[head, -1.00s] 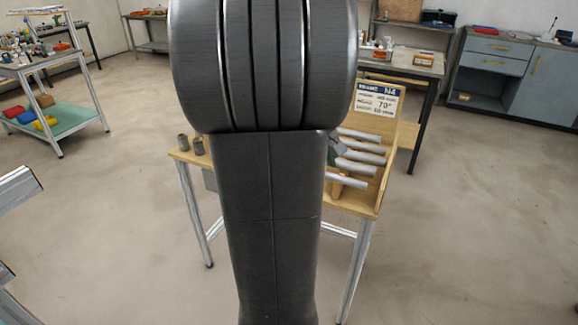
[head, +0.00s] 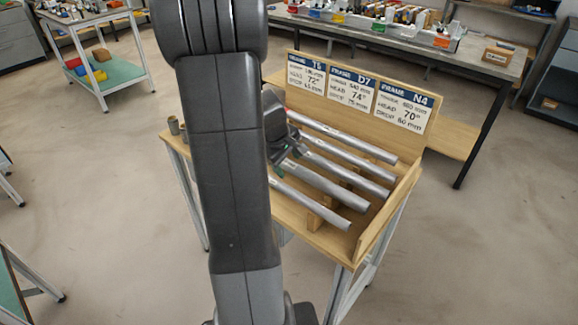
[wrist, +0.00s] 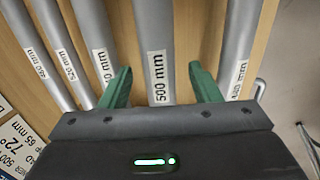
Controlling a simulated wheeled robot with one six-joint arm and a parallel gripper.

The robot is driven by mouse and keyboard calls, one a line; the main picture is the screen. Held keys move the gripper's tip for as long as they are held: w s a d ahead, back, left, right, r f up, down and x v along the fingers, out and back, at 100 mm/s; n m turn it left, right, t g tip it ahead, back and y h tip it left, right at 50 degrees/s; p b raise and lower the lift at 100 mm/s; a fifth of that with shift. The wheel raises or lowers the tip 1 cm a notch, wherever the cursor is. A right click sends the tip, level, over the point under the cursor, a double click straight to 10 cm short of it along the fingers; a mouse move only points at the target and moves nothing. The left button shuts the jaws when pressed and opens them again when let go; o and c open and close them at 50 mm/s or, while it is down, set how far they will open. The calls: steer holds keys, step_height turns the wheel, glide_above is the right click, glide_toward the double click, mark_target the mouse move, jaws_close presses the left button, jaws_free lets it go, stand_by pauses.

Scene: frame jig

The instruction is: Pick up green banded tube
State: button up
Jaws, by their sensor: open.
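Several grey metal tubes lie side by side on a wooden rack (head: 398,205). No green band shows clearly on any tube; a green patch by my gripper in the head view may be a finger. In the wrist view my gripper (wrist: 160,72) is open, its green fingers on either side of a tube labelled 500 mm (wrist: 153,30). I cannot tell whether they touch it. In the head view my gripper (head: 283,160) is at the tubes' left part, partly hidden by my arm. A red mark shows near one tube's left end.
Sign boards for T5, D7 and N4 (head: 405,97) stand behind the tubes. Neighbouring tubes lie close on both sides of my fingers. Two small dark cylinders (head: 174,126) stand at the rack table's left. A workbench (head: 470,55) is behind.

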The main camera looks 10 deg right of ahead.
steer(key=shift+d+f, duration=0.1)
steer(key=shift+f, duration=0.15)
jaws_close()
steer(key=shift+r, duration=0.1)
